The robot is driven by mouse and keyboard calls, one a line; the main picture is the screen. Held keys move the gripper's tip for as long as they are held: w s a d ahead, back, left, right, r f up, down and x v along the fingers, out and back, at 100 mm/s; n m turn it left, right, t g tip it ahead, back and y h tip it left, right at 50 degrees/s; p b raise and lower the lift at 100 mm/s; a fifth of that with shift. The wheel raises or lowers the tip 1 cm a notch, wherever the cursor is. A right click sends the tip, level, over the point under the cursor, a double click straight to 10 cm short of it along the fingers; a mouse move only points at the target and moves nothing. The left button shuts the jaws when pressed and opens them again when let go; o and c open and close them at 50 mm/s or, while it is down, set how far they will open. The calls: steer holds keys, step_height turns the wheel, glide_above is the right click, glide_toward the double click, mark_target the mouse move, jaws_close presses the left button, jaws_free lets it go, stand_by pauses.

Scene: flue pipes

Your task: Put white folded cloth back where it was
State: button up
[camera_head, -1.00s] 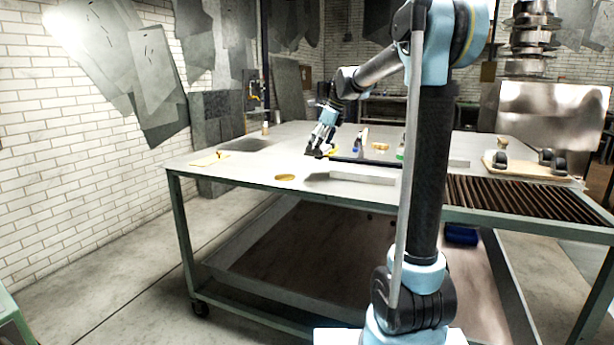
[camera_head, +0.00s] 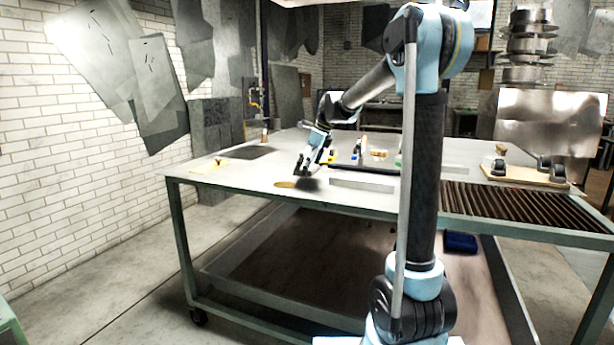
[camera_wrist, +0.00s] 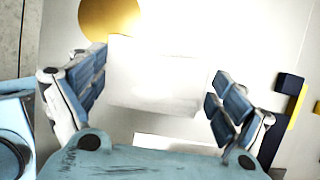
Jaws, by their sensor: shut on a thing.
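My gripper (camera_head: 302,170) is over the front left part of the metal table (camera_head: 235,173), a little above and right of a flat gold disc (camera_head: 284,184). In the wrist view the white folded cloth (camera_wrist: 155,76) is between the fingers of my gripper (camera_wrist: 156,92). It looks like a flat pale rectangle, and its far edge overlaps the rim of the gold disc (camera_wrist: 108,16). In the head view the cloth is too small or hidden to make out. A dark shadow lies on the table under the fingers.
A pale metal bar (camera_head: 362,184) lies right of my gripper near the front edge. Small tools and a dark tray (camera_head: 365,166) are behind it. A wooden board (camera_head: 525,174) with black-wheeled items is at the right, behind a slatted grate (camera_head: 510,203). The front left tabletop is mostly clear.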

mark_target(311, 166)
steer(key=shift+f, duration=1.55)
steer(key=o, duration=0.7)
steer(key=shift+o, duration=0.2)
